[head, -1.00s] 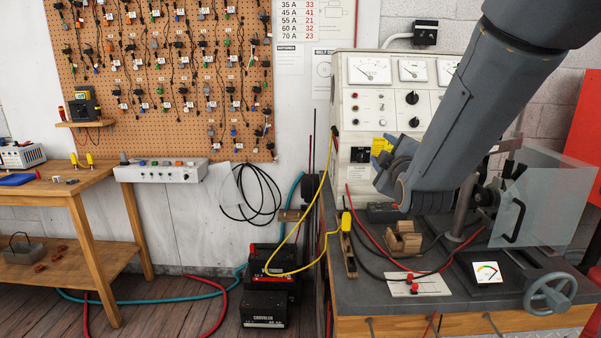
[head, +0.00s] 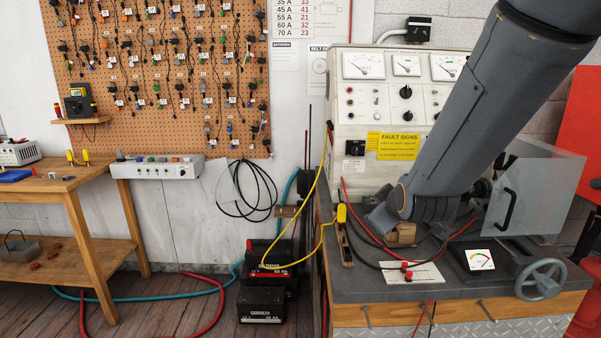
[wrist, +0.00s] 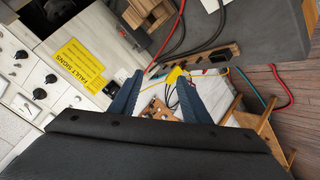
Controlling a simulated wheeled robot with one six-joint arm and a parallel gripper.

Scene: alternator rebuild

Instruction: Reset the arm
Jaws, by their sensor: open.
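My arm comes in from the upper right in the head view and slopes down over the test bench. Its wrist end is low over the bench top, in front of the white meter panel. My gripper (wrist: 157,84) shows in the wrist view as two blue-grey fingers spread apart, with nothing held between them. A yellow clip on a lead (wrist: 176,75) shows beyond the gap, at a distance I cannot tell. In the head view the fingers are small and partly hidden by my wrist.
The test bench (head: 390,287) carries a yellow clip (head: 341,213), a wooden block (head: 401,234), a small gauge (head: 480,260), a handwheel (head: 541,279) and a clear guard (head: 535,200). Batteries (head: 262,304) stand on the floor to its left. A wooden table (head: 95,180) is far left.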

